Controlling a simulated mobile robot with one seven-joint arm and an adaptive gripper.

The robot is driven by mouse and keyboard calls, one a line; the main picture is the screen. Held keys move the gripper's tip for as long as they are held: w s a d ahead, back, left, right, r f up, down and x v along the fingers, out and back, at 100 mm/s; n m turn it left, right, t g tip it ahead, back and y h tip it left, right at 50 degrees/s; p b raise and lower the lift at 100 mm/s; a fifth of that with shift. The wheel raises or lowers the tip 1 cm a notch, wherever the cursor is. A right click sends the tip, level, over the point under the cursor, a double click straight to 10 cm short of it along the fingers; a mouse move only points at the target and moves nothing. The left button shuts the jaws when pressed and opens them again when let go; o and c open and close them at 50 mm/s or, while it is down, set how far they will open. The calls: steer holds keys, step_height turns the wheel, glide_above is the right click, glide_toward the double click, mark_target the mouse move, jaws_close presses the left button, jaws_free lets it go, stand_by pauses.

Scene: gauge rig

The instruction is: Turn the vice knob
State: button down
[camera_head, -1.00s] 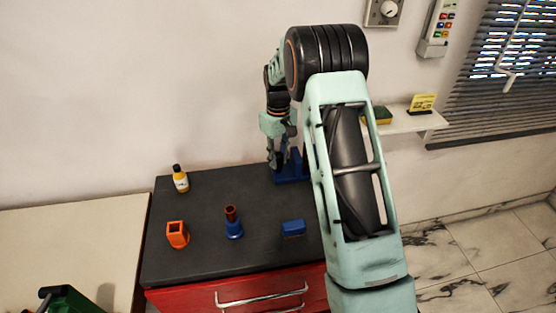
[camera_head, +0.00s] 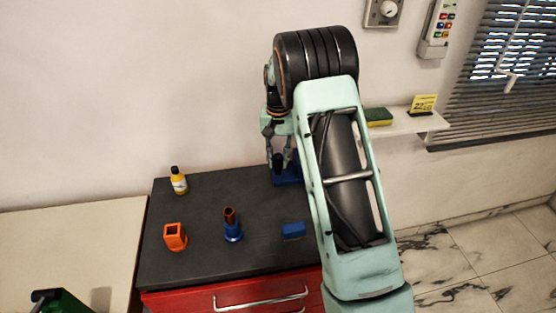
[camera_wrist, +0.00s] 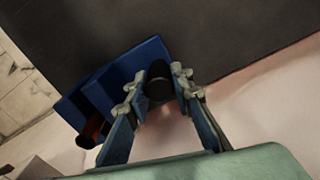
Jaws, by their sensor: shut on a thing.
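The blue vice (camera_head: 290,177) stands at the back right of the dark bench top, partly hidden by my arm. It also shows in the wrist view (camera_wrist: 126,72), left of my fingers, with a brown-red part (camera_wrist: 93,131) at its side. The dark round vice knob (camera_wrist: 158,87) sits between my fingertips in the wrist view. My gripper (camera_head: 278,158) points down over the vice and is shut on the knob, with a finger on either side. It also fills the lower middle of the wrist view (camera_wrist: 160,75).
An orange block with an opening (camera_head: 175,237), a blue holder with a brown tube (camera_head: 233,231) and a small blue block (camera_head: 293,230) stand on the bench front. A yellow bottle (camera_head: 179,181) stands back left. A shelf (camera_head: 412,123) is on the wall at right.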

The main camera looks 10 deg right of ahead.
mark_target(278, 155)
steer(key=shift+m, duration=0.3)
steer(key=c, duration=1.7)
jaws_free()
steer(key=shift+r, duration=0.1)
step_height(278, 155, up, 12)
steer(key=shift+f, duration=0.1)
